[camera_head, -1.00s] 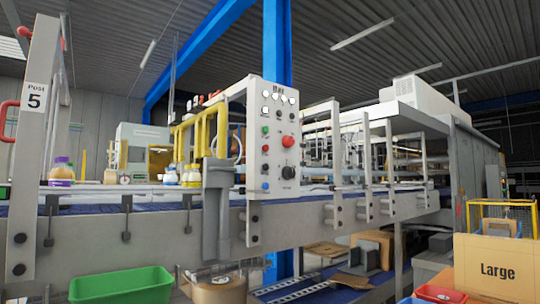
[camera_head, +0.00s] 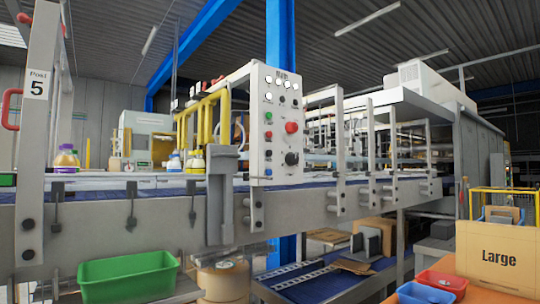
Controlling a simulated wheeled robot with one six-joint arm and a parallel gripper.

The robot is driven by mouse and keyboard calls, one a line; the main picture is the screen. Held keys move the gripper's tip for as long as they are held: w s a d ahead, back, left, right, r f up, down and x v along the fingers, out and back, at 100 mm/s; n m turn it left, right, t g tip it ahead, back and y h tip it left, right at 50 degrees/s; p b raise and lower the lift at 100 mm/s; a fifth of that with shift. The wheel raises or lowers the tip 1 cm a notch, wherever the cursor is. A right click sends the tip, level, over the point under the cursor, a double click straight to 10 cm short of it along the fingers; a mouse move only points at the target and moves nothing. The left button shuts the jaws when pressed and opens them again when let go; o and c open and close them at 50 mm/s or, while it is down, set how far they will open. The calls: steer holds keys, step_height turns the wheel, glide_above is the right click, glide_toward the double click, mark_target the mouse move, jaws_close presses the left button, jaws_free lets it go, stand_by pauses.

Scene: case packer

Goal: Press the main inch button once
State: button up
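The control panel (camera_head: 279,145), a light grey upright box with a small heading, stands in the middle of the view above the conveyor's side rail. Across its top are several white round lamps or buttons. Below are a green button (camera_head: 268,116) at the left, a red mushroom button (camera_head: 291,127) at the right, a big black knob (camera_head: 291,158), and more small buttons down the left side. The labels are too small to read, so I cannot tell which is the main inch button. My gripper is not in view, and nothing of mine touches the panel.
The conveyor's grey side rail (camera_head: 120,225) runs across the front, with a grey bracket (camera_head: 222,200) just left of the panel. A green bin (camera_head: 128,280) is low left. A "Large" carton (camera_head: 495,258) and a red bin (camera_head: 440,281) stand lower right. Bottles ride the belt.

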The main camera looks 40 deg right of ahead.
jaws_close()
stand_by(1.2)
